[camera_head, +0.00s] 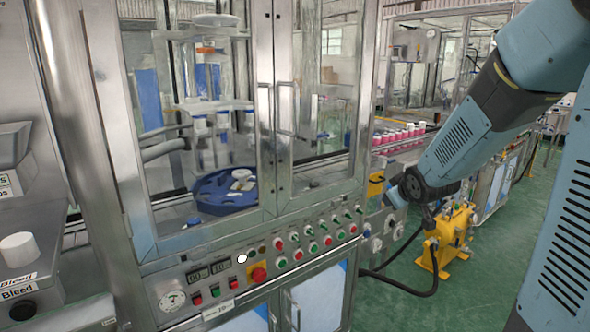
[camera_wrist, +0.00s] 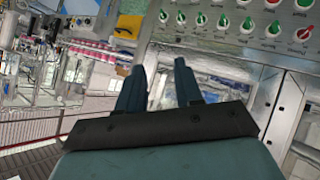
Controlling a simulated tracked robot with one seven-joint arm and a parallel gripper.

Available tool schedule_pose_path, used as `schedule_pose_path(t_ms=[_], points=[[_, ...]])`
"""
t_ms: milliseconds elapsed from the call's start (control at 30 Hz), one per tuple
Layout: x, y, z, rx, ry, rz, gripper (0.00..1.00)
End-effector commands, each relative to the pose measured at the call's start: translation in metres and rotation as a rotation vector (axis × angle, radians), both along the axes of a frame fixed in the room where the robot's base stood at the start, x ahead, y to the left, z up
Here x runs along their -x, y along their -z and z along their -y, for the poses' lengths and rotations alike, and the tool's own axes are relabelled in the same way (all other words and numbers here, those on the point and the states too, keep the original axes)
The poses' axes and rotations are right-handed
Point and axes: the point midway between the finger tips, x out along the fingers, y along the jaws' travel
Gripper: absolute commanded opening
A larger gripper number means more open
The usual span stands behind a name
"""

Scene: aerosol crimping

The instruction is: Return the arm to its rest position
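My arm reaches in from the upper right of the head view, bent down toward the right end of the machine's control panel. My gripper (camera_wrist: 158,82) shows in the wrist view with its two dark fingers apart and nothing between them. It points toward the lower edge of the control panel (camera_wrist: 230,22) and touches nothing that I can see. In the head view the gripper's fingers are small and mostly hidden behind the wrist, so their exact distance from the panel cannot be told.
The crimping machine's control panel (camera_head: 245,272) carries several buttons and a red emergency knob (camera_head: 258,273). Glass doors (camera_head: 315,95) above it are closed. A yellow pump (camera_head: 453,240) stands on the green floor (camera_head: 400,300) below my arm. Pink cans (camera_head: 400,137) line the conveyor behind.

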Motion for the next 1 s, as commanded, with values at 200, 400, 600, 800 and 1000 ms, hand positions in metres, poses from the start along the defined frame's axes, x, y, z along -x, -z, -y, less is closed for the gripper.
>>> schedule_pose_path(t_ms=[200, 400, 600, 800, 1000], points=[[0.053, -0.035, 0.003, -0.058, 0.128, -0.085, 0.35], [0.109, -0.058, 0.000, -0.132, 0.231, -0.174, 0.35], [0.171, -0.073, -0.009, -0.218, 0.318, -0.268, 0.35], [0.234, -0.083, -0.021, -0.302, 0.381, -0.367, 0.35], [0.276, -0.085, -0.031, -0.358, 0.412, -0.439, 0.35]])
